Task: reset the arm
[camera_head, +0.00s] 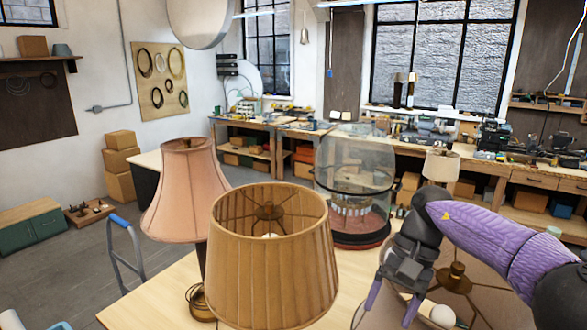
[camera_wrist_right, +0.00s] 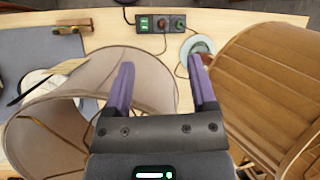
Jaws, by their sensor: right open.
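My right gripper (camera_head: 393,302), on the purple arm, is open with nothing between its fingers. It hangs over the worktable's right side, by a wide beige lampshade (camera_head: 490,300) with a brass fitting and a white bulb. In the right wrist view my right gripper (camera_wrist_right: 161,68) points its purple fingers between that beige shade (camera_wrist_right: 62,95) on the left and a tan pleated shade (camera_wrist_right: 262,85) on the right. In the head view the pleated shade (camera_head: 262,270) stands in front, left of the gripper. My left gripper is not in view.
A pink lamp (camera_head: 185,190) stands behind the pleated shade. A glass dome (camera_head: 355,175) on a red base is behind the gripper. A power strip (camera_wrist_right: 160,23) with green switches lies on the table (camera_wrist_right: 225,22). Workbenches (camera_head: 520,175) line the back wall.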

